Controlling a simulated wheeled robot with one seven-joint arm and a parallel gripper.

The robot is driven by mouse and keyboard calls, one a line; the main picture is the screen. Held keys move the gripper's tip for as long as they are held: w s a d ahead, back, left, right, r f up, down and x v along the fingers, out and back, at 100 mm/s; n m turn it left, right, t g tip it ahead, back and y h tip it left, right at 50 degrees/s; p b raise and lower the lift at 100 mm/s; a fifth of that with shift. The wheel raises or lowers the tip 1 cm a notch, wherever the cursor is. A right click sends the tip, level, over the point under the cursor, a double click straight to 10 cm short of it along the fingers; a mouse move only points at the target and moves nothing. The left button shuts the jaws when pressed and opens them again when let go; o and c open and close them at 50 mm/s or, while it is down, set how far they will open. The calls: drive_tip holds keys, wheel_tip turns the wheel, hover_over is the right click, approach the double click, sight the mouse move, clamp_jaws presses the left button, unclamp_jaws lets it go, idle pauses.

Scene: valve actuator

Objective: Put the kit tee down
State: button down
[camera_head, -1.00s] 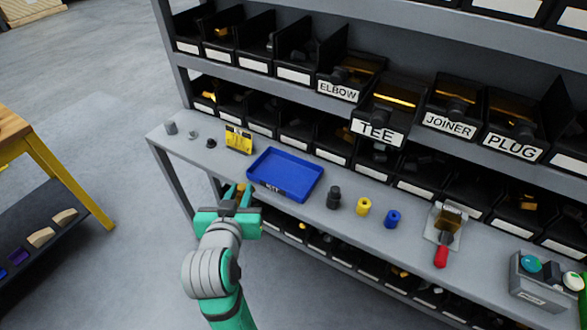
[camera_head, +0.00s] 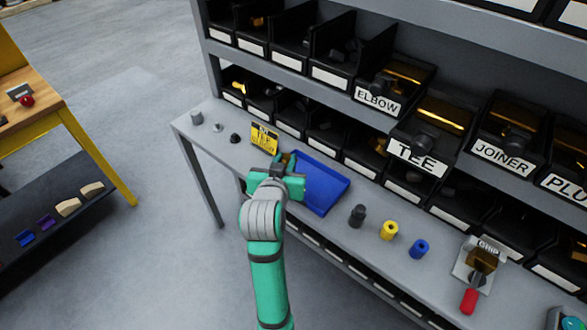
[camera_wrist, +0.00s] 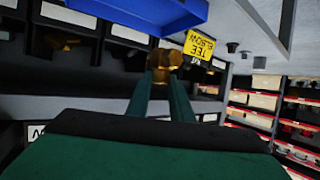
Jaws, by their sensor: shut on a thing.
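My gripper (camera_head: 286,166) is at the left end of the blue tray (camera_head: 330,192) on the bench, overlapping its near left corner in the head view. In the wrist view, my gripper (camera_wrist: 164,85) is shut on a brass-coloured tee (camera_wrist: 166,60). The blue tray (camera_wrist: 150,12) shows above it in that picture. In the head view the tee is mostly hidden by my gripper. Its height above the tray is hard to tell. A yellow card (camera_head: 264,138) listing tee and elbow stands behind and left of the gripper; it appears upside down in the wrist view (camera_wrist: 198,48).
A dark fitting (camera_head: 357,215), a yellow cylinder (camera_head: 389,231) and a blue cylinder (camera_head: 419,249) stand right of the tray. A red-handled device (camera_head: 474,275) is further right. Bins (camera_head: 417,150) line the shelves behind. Small grey parts (camera_head: 197,118) stand at the bench's left end.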

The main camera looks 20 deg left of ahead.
drive_tip(key=w+f, duration=0.4)
drive_tip(key=shift+w+d+f, duration=0.3)
drive_tip(key=shift+d+f, duration=0.05)
drive_tip(key=shift+d, duration=0.05)
drive_tip(key=shift+w+f, duration=0.35)
drive_tip(key=shift+f, duration=0.1)
drive_tip(key=f, duration=0.1)
drive_tip(key=w+f, duration=0.1)
drive_tip(key=f, duration=0.1)
drive_tip(key=shift+s+a+f, duration=0.2)
drive_tip(key=shift+a+f, duration=0.05)
drive_tip(key=shift+f, duration=0.15)
drive_tip(key=shift+d, duration=0.35)
drive_tip(key=c, duration=2)
unclamp_jaws()
drive_tip(key=shift+f, duration=0.15)
drive_tip(key=o, duration=0.4)
drive_tip(key=shift+o, duration=0.2)
drive_tip(key=shift+a, duration=0.1)
